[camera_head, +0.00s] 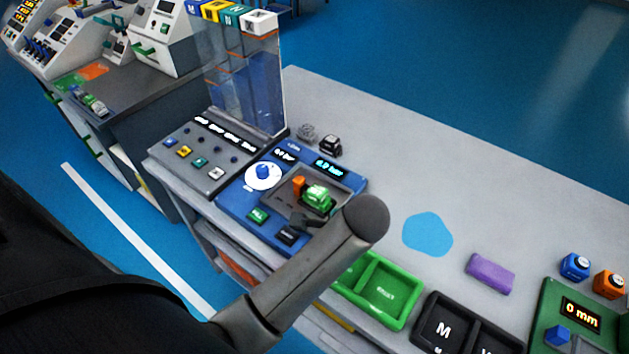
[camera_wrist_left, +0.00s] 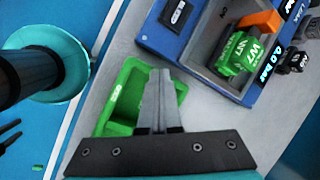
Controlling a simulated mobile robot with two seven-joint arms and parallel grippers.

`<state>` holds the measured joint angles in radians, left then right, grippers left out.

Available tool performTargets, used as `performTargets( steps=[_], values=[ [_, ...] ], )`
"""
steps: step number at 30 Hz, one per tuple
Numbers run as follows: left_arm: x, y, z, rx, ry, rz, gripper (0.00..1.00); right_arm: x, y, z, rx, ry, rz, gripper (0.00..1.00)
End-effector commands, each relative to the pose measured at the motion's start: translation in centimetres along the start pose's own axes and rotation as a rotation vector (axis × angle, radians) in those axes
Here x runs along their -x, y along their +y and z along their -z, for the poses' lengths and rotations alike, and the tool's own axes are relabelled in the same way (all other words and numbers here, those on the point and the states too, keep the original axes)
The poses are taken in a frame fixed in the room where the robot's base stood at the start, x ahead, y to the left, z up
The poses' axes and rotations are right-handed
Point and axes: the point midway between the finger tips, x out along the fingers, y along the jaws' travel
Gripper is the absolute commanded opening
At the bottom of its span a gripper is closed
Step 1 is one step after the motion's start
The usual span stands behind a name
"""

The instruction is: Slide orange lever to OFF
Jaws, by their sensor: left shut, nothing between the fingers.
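An orange lever (camera_head: 299,187) stands in a dark recess of the blue panel (camera_head: 235,207), against a green block (camera_head: 317,197). In the left wrist view the orange lever (camera_wrist_left: 260,22) is at the upper right, above the green block (camera_wrist_left: 237,52), which is marked W7. I cannot read any OFF mark. My left gripper (camera_wrist_left: 160,78) is shut and empty. In that view its fingers overlap the green tray, apart from the lever and to its lower left. In the head view my left arm largely hides the gripper. My right gripper is not in view.
The panel also carries a white dial with a blue knob (camera_head: 263,173), buttons and lit displays. A clear-walled bin (camera_head: 245,80) stands behind. A green tray (camera_head: 402,313) and black tray (camera_head: 437,345) lie right of the arm. Grey table around the light-blue patch (camera_head: 428,234) is free.

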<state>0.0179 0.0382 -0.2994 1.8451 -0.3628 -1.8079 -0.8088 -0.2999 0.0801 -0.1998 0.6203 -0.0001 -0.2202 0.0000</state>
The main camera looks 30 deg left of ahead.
Motion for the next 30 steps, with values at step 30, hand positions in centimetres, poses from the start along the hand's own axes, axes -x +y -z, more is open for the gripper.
performTargets(
  steps=[30],
  values=[
    [6.1,-12.7,1.8,-0.670,-0.478,0.046,0.00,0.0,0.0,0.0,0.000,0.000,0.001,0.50]
  ],
)
